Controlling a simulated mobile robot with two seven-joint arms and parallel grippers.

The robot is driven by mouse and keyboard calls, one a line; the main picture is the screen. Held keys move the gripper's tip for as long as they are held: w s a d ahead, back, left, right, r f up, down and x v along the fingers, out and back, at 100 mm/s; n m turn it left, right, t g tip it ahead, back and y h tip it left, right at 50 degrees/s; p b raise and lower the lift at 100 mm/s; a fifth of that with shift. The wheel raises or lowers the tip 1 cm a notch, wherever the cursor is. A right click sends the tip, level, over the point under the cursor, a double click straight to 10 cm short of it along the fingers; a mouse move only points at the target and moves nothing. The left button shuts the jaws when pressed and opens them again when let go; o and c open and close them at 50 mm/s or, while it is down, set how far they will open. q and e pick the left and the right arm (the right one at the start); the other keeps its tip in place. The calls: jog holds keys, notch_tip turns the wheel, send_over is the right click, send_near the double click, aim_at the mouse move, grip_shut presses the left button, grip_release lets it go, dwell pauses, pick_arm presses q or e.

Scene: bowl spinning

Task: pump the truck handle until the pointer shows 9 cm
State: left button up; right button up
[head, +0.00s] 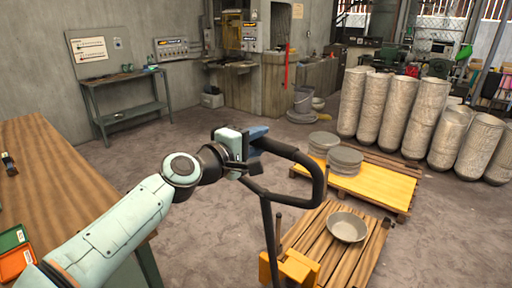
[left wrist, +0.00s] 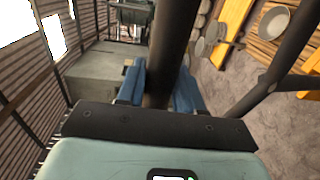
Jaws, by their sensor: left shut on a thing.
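The pallet truck's black loop handle (head: 318,185) rises from its yellow-orange base (head: 290,268) at the lower middle of the head view. My left gripper (head: 254,140) is at the left end of the handle's top bar. In the left wrist view the blue fingers (left wrist: 160,88) are shut around the black bar (left wrist: 172,45). The handle's shaft (head: 268,225) leans a little to the left. A grey metal bowl (head: 346,227) sits on a wooden pallet (head: 325,245) beside the truck base. No pointer or scale can be made out. My right gripper is not in view.
A second pallet with a yellow top (head: 375,185) bears stacks of grey discs (head: 345,158). Tall wrapped cylinders (head: 390,105) stand behind it. A wooden table (head: 45,165) is at the left. The floor between table and truck is clear.

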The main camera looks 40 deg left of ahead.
pick_arm(q)
jog(key=shift+s+f, duration=0.1)
jog(key=shift+f, duration=0.25)
jog(key=s+f+b, duration=0.1)
jog(key=s+b, duration=0.1)
jog(key=s, duration=0.4)
jog(key=s+d+f+b, duration=0.1)
jog(key=s+f+b, duration=0.1)
jog(key=s, duration=0.5)
jog(key=shift+d+f+b, duration=0.25)
jog(key=shift+b, duration=0.25)
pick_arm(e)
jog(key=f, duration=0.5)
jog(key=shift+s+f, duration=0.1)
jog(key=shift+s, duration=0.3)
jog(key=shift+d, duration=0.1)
